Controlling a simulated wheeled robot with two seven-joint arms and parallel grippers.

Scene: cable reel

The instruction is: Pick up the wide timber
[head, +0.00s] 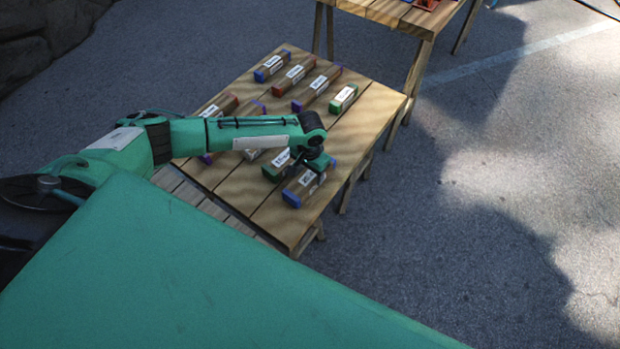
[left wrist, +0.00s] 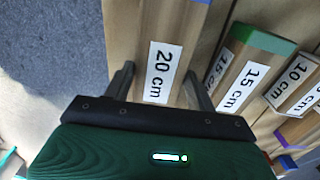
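A brown timber with blue ends (head: 294,196) lies near the front right edge of the slatted table. In the left wrist view this timber (left wrist: 154,25) carries a white "20 cm" label. My left gripper (head: 318,166) is over its far part. In the left wrist view the two fingers of my left gripper (left wrist: 160,72) stand apart, one toward each side of the timber, with the label between them. I see no clear contact. A green-ended timber labelled "15 cm" (left wrist: 244,75) lies just to the right. The right gripper is not in view.
The wooden table (head: 262,212) holds several other labelled timbers, including a green-ended one (head: 344,98) and blue-ended one (head: 271,66) farther back. My left arm hides some of them. A second table (head: 395,12) stands behind. Open asphalt lies to the right.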

